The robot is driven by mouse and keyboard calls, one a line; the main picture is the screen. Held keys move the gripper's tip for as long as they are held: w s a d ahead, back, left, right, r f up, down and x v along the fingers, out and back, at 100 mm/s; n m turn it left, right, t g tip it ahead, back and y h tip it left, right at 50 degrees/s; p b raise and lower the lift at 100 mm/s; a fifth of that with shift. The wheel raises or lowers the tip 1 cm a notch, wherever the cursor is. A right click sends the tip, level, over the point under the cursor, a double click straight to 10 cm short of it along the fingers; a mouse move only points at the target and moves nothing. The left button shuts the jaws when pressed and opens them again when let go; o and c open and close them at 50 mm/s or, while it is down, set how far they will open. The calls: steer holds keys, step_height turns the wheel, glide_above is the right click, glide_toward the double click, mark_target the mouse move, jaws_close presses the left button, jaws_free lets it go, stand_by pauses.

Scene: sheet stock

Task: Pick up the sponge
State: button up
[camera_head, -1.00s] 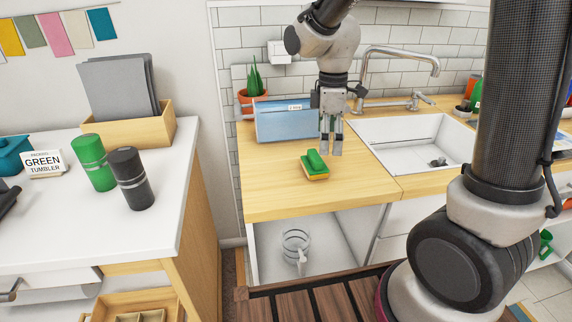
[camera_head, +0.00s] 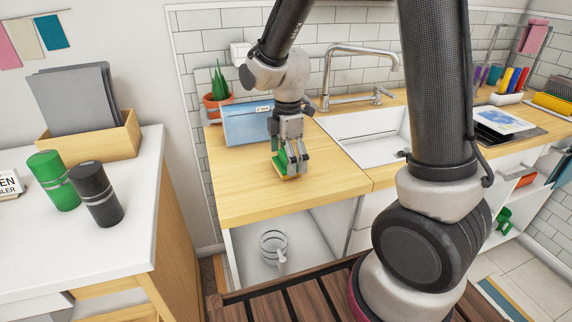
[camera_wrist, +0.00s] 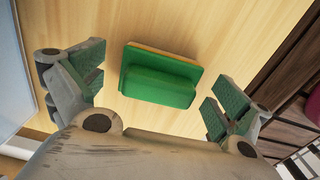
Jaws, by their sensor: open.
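The sponge (camera_head: 281,165) is green with a yellow underside and lies on the wooden counter. My gripper (camera_head: 291,168) is low over the counter right at the sponge and partly hides it in the head view. In the wrist view the sponge (camera_wrist: 158,76) lies flat, with a raised green ridge along it. The open gripper (camera_wrist: 152,95) has a green-padded finger at each side of the sponge, with visible gaps.
A blue box (camera_head: 247,124) and a potted plant (camera_head: 218,97) stand behind on the counter (camera_head: 240,190). The sink (camera_head: 375,140) is to the right. A glass jug (camera_head: 273,247) sits in the open compartment below. The front counter is clear.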

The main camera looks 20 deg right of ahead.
steer(key=shift+f, duration=0.4)
steer(key=c, duration=1.1)
